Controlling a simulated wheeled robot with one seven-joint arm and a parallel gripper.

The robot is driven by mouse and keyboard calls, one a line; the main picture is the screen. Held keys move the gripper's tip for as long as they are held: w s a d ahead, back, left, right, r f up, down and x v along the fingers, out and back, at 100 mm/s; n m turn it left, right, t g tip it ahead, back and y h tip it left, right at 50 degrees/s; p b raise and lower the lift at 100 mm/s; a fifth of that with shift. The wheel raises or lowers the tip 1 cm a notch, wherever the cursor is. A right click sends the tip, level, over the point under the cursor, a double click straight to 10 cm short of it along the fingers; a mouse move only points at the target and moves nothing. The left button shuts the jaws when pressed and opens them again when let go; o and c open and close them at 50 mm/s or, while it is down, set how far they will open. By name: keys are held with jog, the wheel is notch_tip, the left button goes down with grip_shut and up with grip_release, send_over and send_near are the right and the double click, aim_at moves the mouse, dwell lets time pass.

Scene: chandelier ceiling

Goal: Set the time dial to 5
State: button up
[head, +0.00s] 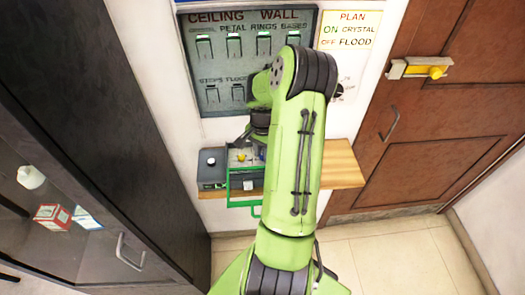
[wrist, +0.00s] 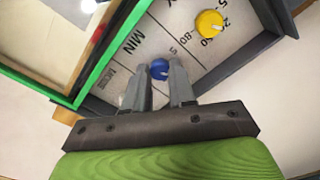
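A blue dial (wrist: 159,69) sits on a pale panel (wrist: 137,67) marked MIN and with numbers in the wrist view. A yellow dial (wrist: 210,23) is further up and right; the same panel's yellow dial (head: 241,157) shows in the head view. I cannot tell which dial is the time dial or read the blue dial's setting. My gripper (wrist: 160,66) has its two fingers apart, one on each side of the blue dial. I cannot tell if they touch it. In the head view my gripper is hidden behind my green arm.
The control box (head: 213,179) stands on a wooden shelf (head: 342,166) under a grey wall board (head: 219,72). A green frame (wrist: 112,55) runs beside the panel. A dark cabinet (head: 78,120) is at left, a brown door (head: 420,110) at right. Floor (head: 380,255) is clear before the door.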

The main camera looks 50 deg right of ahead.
grip_shut()
jog(key=shift+n, duration=0.3)
jog(key=n+b, duration=0.1)
jog(key=n, duration=0.4)
jog(key=n+b, duration=0.1)
jog(key=n, duration=0.5)
jog(key=shift+n+b, duration=0.3)
jog(key=o, duration=0.8)
grip_release()
